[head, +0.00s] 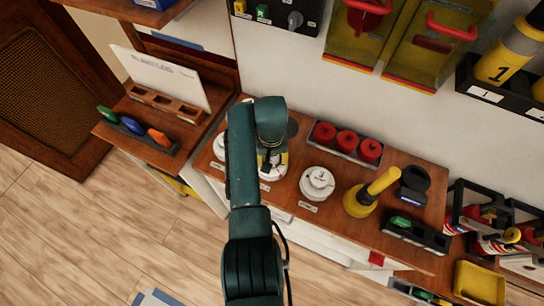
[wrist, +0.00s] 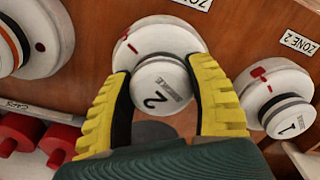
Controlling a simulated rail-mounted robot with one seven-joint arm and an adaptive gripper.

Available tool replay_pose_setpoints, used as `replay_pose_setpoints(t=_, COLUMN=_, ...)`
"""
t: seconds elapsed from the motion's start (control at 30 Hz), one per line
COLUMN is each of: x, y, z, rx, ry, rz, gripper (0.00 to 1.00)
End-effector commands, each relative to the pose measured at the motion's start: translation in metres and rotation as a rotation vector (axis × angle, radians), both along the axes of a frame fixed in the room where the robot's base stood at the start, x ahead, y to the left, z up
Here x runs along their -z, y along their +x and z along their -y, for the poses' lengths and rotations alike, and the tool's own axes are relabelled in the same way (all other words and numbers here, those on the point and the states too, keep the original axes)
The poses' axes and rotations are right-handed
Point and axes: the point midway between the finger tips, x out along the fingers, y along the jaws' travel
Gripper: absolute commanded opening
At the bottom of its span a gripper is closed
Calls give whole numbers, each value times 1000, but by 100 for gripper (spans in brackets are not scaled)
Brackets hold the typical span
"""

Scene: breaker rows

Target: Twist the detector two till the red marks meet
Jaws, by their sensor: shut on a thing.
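Detector two is a round white unit with a "2" on its head (wrist: 160,85), on a wider white base (wrist: 165,35). My gripper (wrist: 163,95) is around the head, with a yellow ribbed finger on each side, shut on it. In the head view my gripper (head: 270,158) is over the middle detector and hides most of it. A red mark (wrist: 132,48) shows on the base at upper left, with a small red dash beside it. More red shows at the base's left edge, partly behind the finger. I cannot tell whether the marks meet.
Detector one (wrist: 285,112) is at right, its red marks near each other. Another white detector (head: 317,182) stands on the wooden shelf to the right. Red caps (head: 346,140) sit in a tray behind. A yellow tool (head: 370,193) stands farther right.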

Motion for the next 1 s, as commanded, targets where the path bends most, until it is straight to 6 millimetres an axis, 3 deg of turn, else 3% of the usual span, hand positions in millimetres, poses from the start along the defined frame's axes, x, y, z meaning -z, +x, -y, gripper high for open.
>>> replay_pose_setpoints(t=0.37, x=0, y=0, z=0, rx=9, ry=0, rz=1, gripper=17)
replay_pose_setpoints(t=0.4, x=0, y=0, z=0, rx=9, ry=0, rz=1, gripper=60)
replay_pose_setpoints(t=0.53, x=0, y=0, z=0, rx=9, ry=0, rz=1, gripper=85)
replay_pose_setpoints(t=0.87, x=-2, y=0, z=0, rx=8, ry=0, rz=1, gripper=87)
replay_pose_setpoints(t=1.0, x=-21, y=1, z=0, rx=8, ry=0, rz=4, gripper=87)
